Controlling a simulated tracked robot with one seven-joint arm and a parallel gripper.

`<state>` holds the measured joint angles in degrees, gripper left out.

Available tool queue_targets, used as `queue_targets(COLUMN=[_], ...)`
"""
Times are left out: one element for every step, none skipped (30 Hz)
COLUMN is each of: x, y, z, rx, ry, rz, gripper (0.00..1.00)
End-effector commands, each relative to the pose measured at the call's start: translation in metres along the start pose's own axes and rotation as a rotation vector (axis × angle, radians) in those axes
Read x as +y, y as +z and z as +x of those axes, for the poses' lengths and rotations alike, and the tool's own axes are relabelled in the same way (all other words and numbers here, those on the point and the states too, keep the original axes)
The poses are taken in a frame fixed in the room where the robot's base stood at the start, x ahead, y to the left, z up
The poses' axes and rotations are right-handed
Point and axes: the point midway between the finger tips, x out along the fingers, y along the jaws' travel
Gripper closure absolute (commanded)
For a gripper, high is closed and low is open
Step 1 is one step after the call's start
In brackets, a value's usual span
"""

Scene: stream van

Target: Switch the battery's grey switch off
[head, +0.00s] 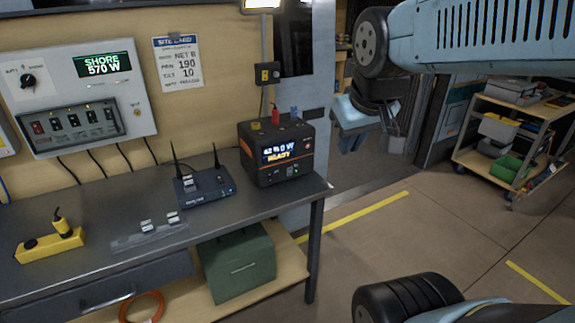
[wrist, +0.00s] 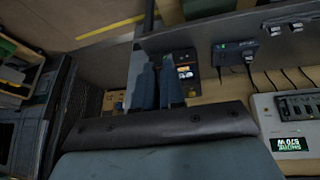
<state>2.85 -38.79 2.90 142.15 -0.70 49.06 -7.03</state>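The battery (head: 277,152) is a black box with orange trim at the right end of the grey bench; its lit display reads READY. Red, yellow and blue pieces stand on its top. I cannot make out its grey switch for certain. The wrist view shows part of the battery and its display (wrist: 185,73), just right of my fingers, which hide some of it. My gripper (head: 352,112) is in the air to the right of the battery, apart from it. In the wrist view its two blue fingers (wrist: 158,68) are close together with nothing visible between them.
A router (head: 205,188) with antennas stands left of the battery. A shore-power panel (head: 75,97) hangs on the wall, and a small black box (head: 267,73) is above the battery. A yellow socket block (head: 50,242) is on the bench. A cart (head: 510,130) stands far right.

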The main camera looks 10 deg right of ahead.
Motion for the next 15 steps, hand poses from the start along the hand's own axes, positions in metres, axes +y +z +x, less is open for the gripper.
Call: queue_targets(x=[0.001, 0.002, 0.002, 0.003, 0.003, 0.004, 0.004, 0.005, 0.006, 0.006, 0.007, 0.008, 0.008, 0.009, 0.009], y=[-0.007, -0.011, -0.017, -0.022, -0.026, -0.032, -0.036, -0.04, -0.045, -0.049, -0.052, -0.058, -0.061, -0.065, -0.069], z=[0.008, 0.012, 0.017, 0.022, 0.026, 0.032, 0.037, 0.042, 0.048, 0.053, 0.058, 0.065, 0.07, 0.075, 0.083], rx=[-0.012, -0.016, -0.023, -0.027, -0.032, -0.039, -0.043, -0.049, -0.055, -0.06, -0.066, -0.071, -0.077, -0.081, -0.087], ry=[0.013, 0.02, 0.029, 0.036, 0.041, 0.047, 0.051, 0.054, 0.058, 0.06, 0.062, 0.064, 0.064, 0.064, 0.063], rz=[-0.043, -0.074, -0.117, -0.148, -0.181, -0.223, -0.255, -0.288, -0.328, -0.361, -0.393, -0.435, -0.467, -0.498, -0.541], gripper=[0.96, 0.99, 1.0, 1.0, 1.0, 1.0, 1.0, 1.0, 1.0, 1.0, 1.0, 1.0, 1.0, 1.0, 1.0])
